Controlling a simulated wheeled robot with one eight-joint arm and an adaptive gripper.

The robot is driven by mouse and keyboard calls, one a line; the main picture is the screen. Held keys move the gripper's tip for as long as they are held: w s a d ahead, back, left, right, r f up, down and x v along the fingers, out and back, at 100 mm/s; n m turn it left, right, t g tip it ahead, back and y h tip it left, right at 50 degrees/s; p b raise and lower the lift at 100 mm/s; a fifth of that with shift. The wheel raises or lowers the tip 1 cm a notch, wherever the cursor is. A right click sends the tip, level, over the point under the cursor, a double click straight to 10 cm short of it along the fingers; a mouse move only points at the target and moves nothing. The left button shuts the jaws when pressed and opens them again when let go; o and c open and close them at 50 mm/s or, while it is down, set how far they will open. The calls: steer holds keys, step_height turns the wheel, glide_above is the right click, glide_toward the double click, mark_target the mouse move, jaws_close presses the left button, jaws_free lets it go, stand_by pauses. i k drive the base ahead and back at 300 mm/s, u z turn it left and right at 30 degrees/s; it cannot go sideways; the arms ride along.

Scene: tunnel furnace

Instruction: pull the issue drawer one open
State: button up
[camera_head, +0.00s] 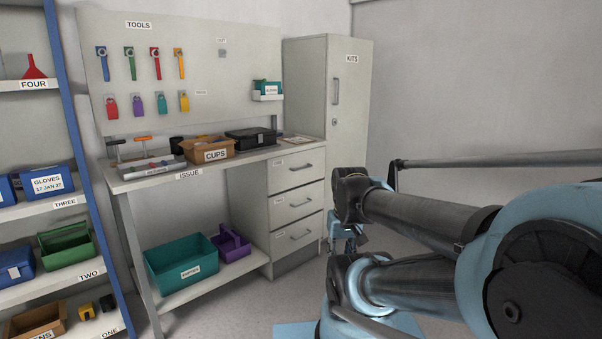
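The issue bench (215,165) has a grey unit of three drawers at its right end: a top drawer (290,172), a middle drawer (283,208) and a bottom drawer (283,238). All three look shut. Each has a bar handle and a small label too small to read, so I cannot tell from the labels which is drawer one. My blue and black arm fills the right side. What seems to be my gripper (347,238) shows small between the arm links, right of the drawers and apart from them. Its fingers are unclear.
A tall kits cabinet (355,95) stands behind the drawers, its door shut. Boxes and tools lie on the bench top. A teal bin (165,277) and a purple caddy (234,250) sit below. Shelving (75,130) stands at left. Floor before the drawers is clear.

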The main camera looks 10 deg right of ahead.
mark_target(287, 171)
steer(key=u, duration=0.05)
steer(key=i, duration=1)
steer(key=z, duration=0.05)
